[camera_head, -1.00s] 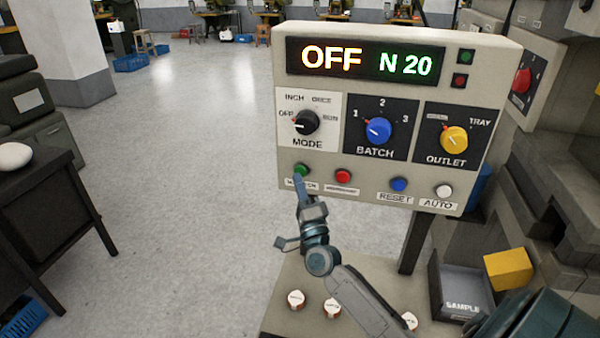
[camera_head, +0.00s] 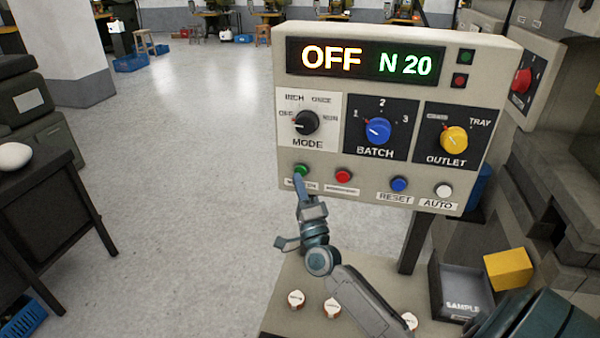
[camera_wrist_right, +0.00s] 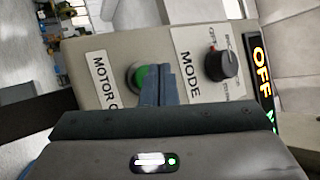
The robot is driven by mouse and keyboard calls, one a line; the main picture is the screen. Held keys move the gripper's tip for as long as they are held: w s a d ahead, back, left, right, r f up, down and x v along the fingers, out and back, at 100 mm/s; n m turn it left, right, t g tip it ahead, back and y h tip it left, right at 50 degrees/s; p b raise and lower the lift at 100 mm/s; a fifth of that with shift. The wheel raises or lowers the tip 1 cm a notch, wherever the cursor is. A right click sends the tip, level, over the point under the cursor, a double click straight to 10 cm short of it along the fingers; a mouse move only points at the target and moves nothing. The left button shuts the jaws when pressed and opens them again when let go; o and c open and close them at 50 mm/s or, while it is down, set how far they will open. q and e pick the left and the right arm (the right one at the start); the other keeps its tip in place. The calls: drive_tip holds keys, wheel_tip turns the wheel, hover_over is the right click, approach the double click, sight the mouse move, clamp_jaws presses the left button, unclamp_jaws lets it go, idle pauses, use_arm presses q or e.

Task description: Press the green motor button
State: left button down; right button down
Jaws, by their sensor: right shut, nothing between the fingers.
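The control panel (camera_head: 400,103) stands upright in front of me, its display reading OFF N 20. The green motor button (camera_head: 300,169) is at its lower left, under the black MODE knob (camera_head: 306,122). My right gripper (camera_head: 299,178) is shut and empty, its fingertips at the green button's lower edge in the head view. In the right wrist view the fingers (camera_wrist_right: 157,84) overlap the green button (camera_wrist_right: 140,78) and hide part of it, next to a label reading MOTOR. I cannot tell whether the tips touch it. My left gripper is not in view.
The red button (camera_head: 343,176) is close to the right of the green one. The blue RESET button (camera_head: 399,184) and white AUTO button (camera_head: 444,191) are farther right. A SAMPLE tray (camera_head: 462,312) and a yellow block (camera_head: 508,268) sit at lower right. Open floor lies left.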

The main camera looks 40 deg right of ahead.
drive_tip(key=shift+w+d, duration=0.3)
drive_tip(key=shift+d, duration=0.05)
drive_tip(key=shift+w+d, duration=0.3)
drive_tip(key=shift+d, duration=0.05)
idle(1.1)
drive_tip(key=shift+s+a, duration=0.6)
drive_tip(key=shift+a, duration=0.1)
idle(0.4)
drive_tip(key=s+a+p, duration=0.1)
drive_tip(key=s+a, duration=0.2)
drive_tip(key=a, duration=0.1)
drive_tip(key=shift+s, duration=0.15)
